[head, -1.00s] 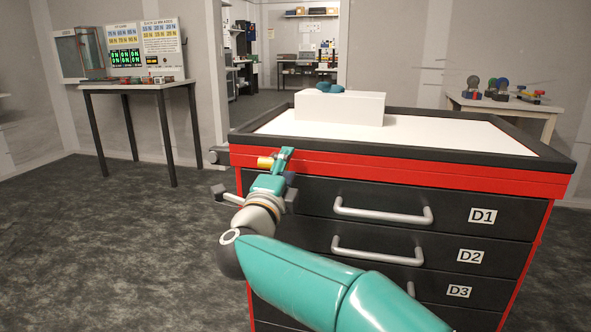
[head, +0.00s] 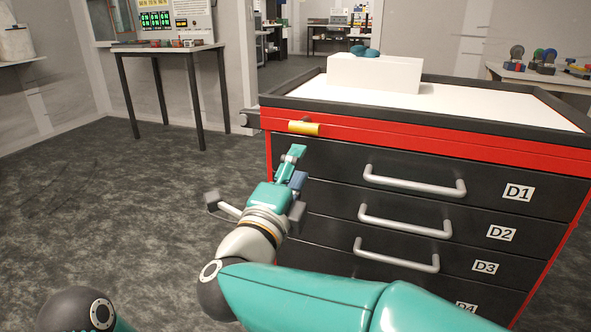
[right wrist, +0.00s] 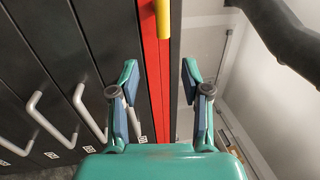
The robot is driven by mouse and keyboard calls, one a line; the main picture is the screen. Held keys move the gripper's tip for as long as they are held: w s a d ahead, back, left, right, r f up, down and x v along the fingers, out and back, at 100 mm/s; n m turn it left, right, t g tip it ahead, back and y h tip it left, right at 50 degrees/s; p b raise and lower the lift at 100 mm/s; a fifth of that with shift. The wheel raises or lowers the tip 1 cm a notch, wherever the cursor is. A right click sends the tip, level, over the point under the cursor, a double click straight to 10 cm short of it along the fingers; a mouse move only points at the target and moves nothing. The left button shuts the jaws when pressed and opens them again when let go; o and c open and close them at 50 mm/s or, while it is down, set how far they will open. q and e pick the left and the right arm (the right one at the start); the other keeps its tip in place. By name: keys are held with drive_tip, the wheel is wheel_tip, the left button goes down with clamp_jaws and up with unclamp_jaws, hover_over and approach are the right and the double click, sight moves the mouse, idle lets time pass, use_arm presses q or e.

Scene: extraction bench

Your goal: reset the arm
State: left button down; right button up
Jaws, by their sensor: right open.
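My right gripper (head: 293,165) is in front of the upper left of the black and red drawer cabinet (head: 440,129), below a short yellow cylinder (head: 304,129) on its red band. In the right wrist view, the same gripper (right wrist: 159,80) has its two fingers spread apart with nothing between them. The yellow cylinder (right wrist: 163,18) shows beyond the fingertips, apart from them. My left gripper is out of view. Only a dark joint and a bit of teal of my left arm show at the bottom left.
Drawers labelled D1 (head: 518,192), D2 and D3 have grey bar handles. A white block (head: 375,74) with teal items (head: 364,51) stands on the cabinet top. A table (head: 165,49) with a display stands at the back left. The floor left of the cabinet is clear.

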drive_tip(key=shift+s, duration=0.15)
drive_tip(key=w+d+f+n+g+y, duration=0.25)
drive_tip(key=f+n, duration=0.35)
drive_tip(key=f, duration=0.8)
drive_tip(key=w+d+f+n+g+y, duration=0.25)
drive_tip(key=w+f+n+y, duration=0.2)
drive_tip(key=f, duration=0.95)
drive_tip(key=s+d+f+n+g, duration=0.2)
drive_tip(key=s+d+f+n, duration=0.15)
drive_tip(key=f, duration=0.45)
drive_tip(key=s+d+f+n+g, duration=0.2)
drive_tip(key=s+f, duration=0.3)
drive_tip(key=f, duration=0.4)
drive_tip(key=s+d+f+n+g+y, duration=0.2)
drive_tip(key=s+f+g, duration=0.2)
drive_tip(key=s+f, duration=0.5)
drive_tip(key=s+d+f+n+g+y, duration=0.15)
drive_tip(key=s+f+g, duration=0.3)
drive_tip(key=s, duration=0.95)
wheel_tip(320, 180, up, 36)
drive_tip(key=s+g+p, duration=0.1)
drive_tip(key=p, duration=3.5)
drive_tip(key=shift+s+d+r, duration=0.15)
drive_tip(key=shift+s+d, duration=0.05)
drive_tip(key=shift+s, duration=0.1)
